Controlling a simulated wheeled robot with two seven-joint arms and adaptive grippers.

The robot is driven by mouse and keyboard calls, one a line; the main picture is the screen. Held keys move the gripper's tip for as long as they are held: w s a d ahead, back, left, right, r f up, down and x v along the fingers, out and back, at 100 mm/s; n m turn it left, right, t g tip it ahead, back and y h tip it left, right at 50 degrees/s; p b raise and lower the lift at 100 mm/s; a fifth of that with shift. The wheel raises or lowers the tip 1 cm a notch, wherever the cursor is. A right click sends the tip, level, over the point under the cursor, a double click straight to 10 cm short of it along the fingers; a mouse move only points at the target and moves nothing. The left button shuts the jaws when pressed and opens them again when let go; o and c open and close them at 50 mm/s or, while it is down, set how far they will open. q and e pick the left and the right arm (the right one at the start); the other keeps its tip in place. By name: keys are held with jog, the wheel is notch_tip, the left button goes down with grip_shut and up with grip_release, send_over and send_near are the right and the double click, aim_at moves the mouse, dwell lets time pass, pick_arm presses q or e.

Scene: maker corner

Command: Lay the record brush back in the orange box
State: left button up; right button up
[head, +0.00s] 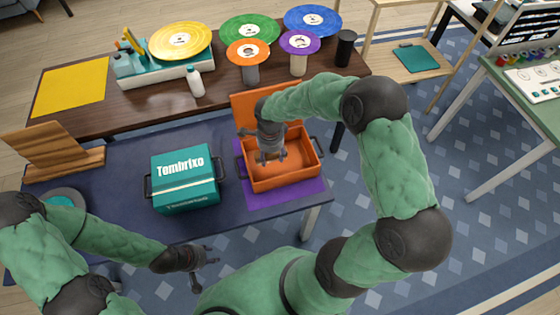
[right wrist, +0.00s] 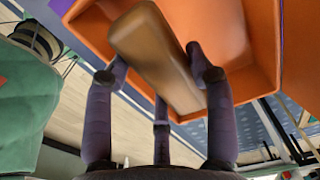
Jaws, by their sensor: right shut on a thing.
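The open orange box (head: 283,182) sits on a purple mat on the dark blue table, its lid (head: 262,101) raised at the back. My right gripper (head: 270,158) is over the box and points down into it. In the right wrist view it is shut on the record brush (right wrist: 152,48), a brown wooden block between the fingers, with the orange box (right wrist: 232,35) behind it. In the head view the brush is hidden by the gripper. I cannot tell whether the brush touches the box floor. My left gripper (head: 205,268) is open and empty, in front of the table edge.
A teal box (head: 186,197) marked Tembrixo stands left of the orange box. A wooden stand (head: 62,165) is at the table's left. Behind, a brown table holds a record player (head: 165,72), a white bottle (head: 195,82) and several coloured records on stands.

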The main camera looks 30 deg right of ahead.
jog(key=b, duration=0.1)
send_over(280, 165)
notch_tip(280, 165, down, 5)
jog(key=shift+s+a+f, duration=0.1)
jog(key=shift+a, duration=0.05)
notch_tip(280, 165, down, 4)
jog(key=shift+r+b, duration=0.25)
jog(key=shift+b, duration=0.65)
jog(key=shift+r, duration=0.1)
jog(key=shift+f, duration=0.2)
jog(key=o, duration=1.1)
jog(key=shift+o, duration=0.2)
jog(key=shift+r, duration=0.1)
